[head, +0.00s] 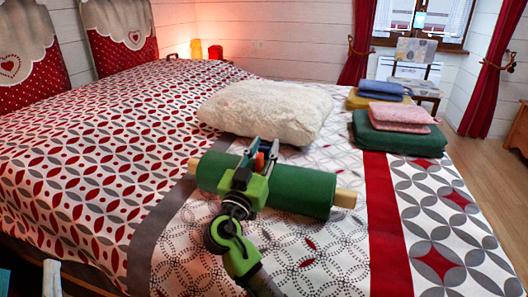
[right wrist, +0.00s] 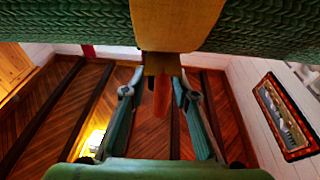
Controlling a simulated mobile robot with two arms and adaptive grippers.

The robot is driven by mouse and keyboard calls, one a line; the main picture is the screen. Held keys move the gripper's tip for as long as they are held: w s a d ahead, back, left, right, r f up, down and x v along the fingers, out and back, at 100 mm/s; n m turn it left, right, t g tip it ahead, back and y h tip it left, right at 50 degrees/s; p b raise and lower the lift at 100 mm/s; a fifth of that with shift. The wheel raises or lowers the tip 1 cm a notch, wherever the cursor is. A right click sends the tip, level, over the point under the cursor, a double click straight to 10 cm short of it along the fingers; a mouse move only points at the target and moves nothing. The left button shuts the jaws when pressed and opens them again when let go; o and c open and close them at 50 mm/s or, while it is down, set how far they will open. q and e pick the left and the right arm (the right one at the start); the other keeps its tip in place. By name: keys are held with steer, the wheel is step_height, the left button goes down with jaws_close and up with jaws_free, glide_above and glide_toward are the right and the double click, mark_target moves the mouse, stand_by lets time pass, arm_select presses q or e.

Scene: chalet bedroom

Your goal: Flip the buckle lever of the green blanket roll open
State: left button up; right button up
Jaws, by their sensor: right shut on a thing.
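The green blanket roll (head: 300,190) lies across the bed with its wooden core (head: 345,198) sticking out at the ends. In the right wrist view the roll (right wrist: 60,25) spans the top, with a tan strap (right wrist: 175,22) around it. A buckle (right wrist: 160,64) hangs from the strap, with its orange-red lever (right wrist: 161,97) pointing down. My right gripper (head: 257,150) is at the middle of the roll, shut on the lever, one finger on each side. Its grip is partly hidden in the head view. Something pale (head: 52,278) at the lower left may be my left gripper, mostly cut off.
A fluffy white pillow (head: 268,110) lies right behind the roll. Folded blankets (head: 400,140) are stacked to the right on the bed. The patterned bedspread (head: 90,150) is clear on the left. A chair (head: 415,60) stands by the window.

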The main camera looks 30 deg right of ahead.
mark_target(257, 163)
stand_by(0.3)
steer(key=o, duration=0.9)
steer(key=v, duration=0.7)
steer(key=shift+s+a+f, duration=0.15)
steer(key=shift+a, duration=0.05)
